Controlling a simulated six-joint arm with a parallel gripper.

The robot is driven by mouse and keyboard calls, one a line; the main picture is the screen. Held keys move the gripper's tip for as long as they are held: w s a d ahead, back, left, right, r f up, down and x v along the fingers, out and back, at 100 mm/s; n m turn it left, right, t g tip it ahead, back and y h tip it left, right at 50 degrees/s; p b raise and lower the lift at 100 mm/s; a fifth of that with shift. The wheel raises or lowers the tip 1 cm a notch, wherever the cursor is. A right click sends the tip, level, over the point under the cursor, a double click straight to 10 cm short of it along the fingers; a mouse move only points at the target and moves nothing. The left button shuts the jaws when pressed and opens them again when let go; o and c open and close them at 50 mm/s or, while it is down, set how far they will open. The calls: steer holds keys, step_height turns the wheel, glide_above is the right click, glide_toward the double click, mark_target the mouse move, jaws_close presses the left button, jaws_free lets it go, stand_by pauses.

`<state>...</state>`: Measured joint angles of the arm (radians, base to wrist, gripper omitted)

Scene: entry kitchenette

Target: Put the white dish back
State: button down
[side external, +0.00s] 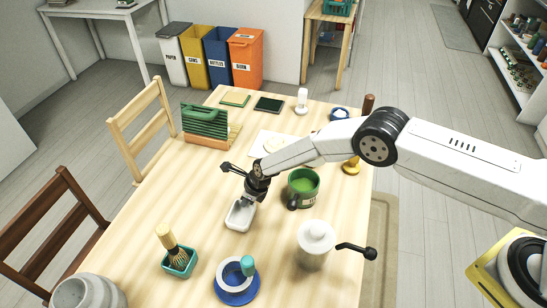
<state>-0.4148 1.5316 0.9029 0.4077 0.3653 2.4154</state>
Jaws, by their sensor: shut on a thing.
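The white dish (240,216) is a small rectangular dish near the middle of the wooden table (205,228). My gripper (246,200) comes down from the right and is shut on the dish at its far rim. The dish looks roughly level; I cannot tell whether it touches the table or hangs just above it. The fingertips are small and partly hidden at the rim.
A green mug (303,187) stands close right of my gripper. A white lidded pot (316,243), a blue saucer with a cup (237,285) and a teal holder with a brush (178,262) stand nearer. A green rack (205,122) stands at the back left.

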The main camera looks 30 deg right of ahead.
steer(key=shift+f, duration=0.1)
steer(key=c, duration=0.7)
jaws_free()
steer(key=shift+c, duration=0.2)
steer(key=shift+r, duration=0.2)
steer(key=shift+v, duration=0.95)
steer(key=v, duration=1)
steer(key=shift+d, duration=0.1)
